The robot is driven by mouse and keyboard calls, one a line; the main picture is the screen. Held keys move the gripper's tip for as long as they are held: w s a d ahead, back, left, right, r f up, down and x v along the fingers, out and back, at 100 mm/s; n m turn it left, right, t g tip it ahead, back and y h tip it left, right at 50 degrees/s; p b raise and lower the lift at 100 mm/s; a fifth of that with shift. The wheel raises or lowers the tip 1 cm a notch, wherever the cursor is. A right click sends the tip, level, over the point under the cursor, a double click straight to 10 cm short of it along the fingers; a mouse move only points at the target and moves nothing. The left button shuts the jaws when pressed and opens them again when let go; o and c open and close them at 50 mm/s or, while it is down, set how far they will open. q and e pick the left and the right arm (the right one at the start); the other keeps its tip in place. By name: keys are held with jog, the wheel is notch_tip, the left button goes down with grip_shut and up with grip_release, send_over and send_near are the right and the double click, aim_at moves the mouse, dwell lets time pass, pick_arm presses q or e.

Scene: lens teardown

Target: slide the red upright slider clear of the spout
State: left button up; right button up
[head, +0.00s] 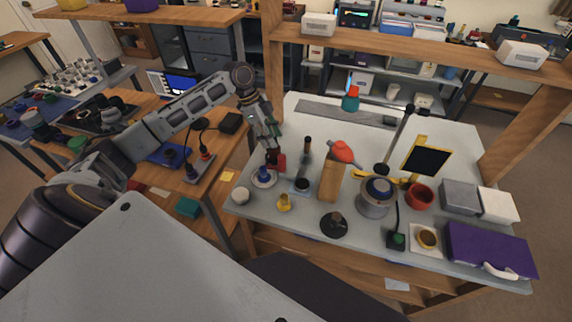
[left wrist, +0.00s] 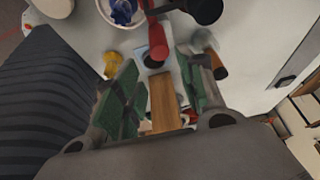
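A red upright piece (head: 275,162), which looks like the slider, stands by the saucer with the blue object near the left of the grey table. In the left wrist view the red piece (left wrist: 157,40) shows just beyond the fingertips, roughly in line with the gap. My left gripper (head: 270,146) is over it, coming down from the upper left. In the left wrist view the green-padded fingers of my left gripper (left wrist: 163,66) are apart, and nothing shows clamped between them. The spout cannot be made out clearly. My right gripper is in neither view.
A saucer (head: 265,182) with a blue object is beside the red piece. A wooden block (head: 329,182) with an orange-red top stands to the right. A yellow piece (head: 284,203) and a dark round base (head: 334,225) stand in front. A purple case (head: 490,250) is far right.

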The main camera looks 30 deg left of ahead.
aim_at(285, 164)
pick_arm(q)
jog(key=shift+x, duration=6.85)
grip_shut()
